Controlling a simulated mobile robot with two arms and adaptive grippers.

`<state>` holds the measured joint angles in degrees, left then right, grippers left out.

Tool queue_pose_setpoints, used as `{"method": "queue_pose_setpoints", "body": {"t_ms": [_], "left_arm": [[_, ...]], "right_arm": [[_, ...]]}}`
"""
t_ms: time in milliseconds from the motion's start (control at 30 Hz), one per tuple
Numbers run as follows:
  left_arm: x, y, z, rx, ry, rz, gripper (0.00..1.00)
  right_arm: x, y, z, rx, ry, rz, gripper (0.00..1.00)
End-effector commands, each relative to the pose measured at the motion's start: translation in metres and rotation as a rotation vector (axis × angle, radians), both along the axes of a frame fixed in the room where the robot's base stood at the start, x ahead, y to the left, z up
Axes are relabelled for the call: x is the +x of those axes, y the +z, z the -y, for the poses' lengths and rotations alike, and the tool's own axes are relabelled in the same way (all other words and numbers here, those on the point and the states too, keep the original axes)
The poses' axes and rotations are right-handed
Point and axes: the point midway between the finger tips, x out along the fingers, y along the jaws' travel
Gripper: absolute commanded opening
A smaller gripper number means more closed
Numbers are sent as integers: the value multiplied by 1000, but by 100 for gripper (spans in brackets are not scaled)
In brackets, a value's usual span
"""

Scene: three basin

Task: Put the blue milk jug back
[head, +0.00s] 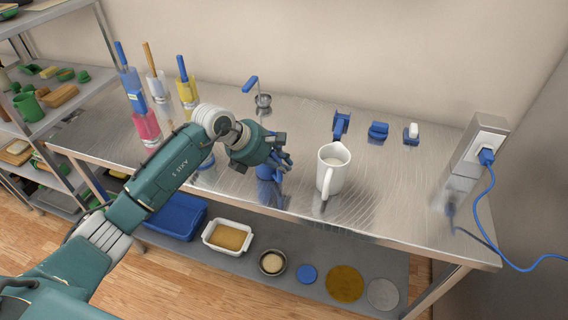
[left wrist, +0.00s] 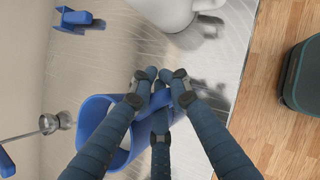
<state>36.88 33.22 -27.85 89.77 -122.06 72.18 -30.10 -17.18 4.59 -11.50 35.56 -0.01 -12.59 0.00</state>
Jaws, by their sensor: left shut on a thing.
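The blue milk jug (head: 267,173) is at the front middle of the metal counter, mostly hidden behind my left gripper (head: 284,158) in the head view. In the left wrist view the open-topped blue jug (left wrist: 92,108) shows its rim, with the fingers of my left gripper (left wrist: 158,88) closed together at its handle side. The gripper is shut on the jug. I cannot tell whether its base touches the counter. My right gripper is in neither view.
A white jug (head: 333,173) with pale liquid stands just right of the gripper. Blue items (head: 378,131) stand behind, and a small tap (head: 262,99) is at the back. An outlet box (head: 480,145) with a blue cable is at right.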

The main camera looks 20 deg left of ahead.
Motion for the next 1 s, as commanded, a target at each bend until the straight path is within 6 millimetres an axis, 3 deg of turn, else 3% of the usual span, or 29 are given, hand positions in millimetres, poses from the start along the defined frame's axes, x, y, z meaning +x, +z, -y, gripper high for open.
{"method": "queue_pose_setpoints", "body": {"t_ms": [33, 67, 133, 167, 633, 1000], "left_arm": [[0, -2, 0, 0, 0, 2, 0], [0, -1, 0, 0, 0, 0, 19], [0, -1, 0, 0, 0, 0, 33], [0, -1, 0, 0, 0, 0, 35], [-3, 6, -5, 1, 0, 2, 35], [-36, 63, -38, 4, 1, 5, 35]], "right_arm": [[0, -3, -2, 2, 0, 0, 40], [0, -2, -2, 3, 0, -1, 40], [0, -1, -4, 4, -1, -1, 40], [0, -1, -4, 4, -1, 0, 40], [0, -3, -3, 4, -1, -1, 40], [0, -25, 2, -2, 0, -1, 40]]}}
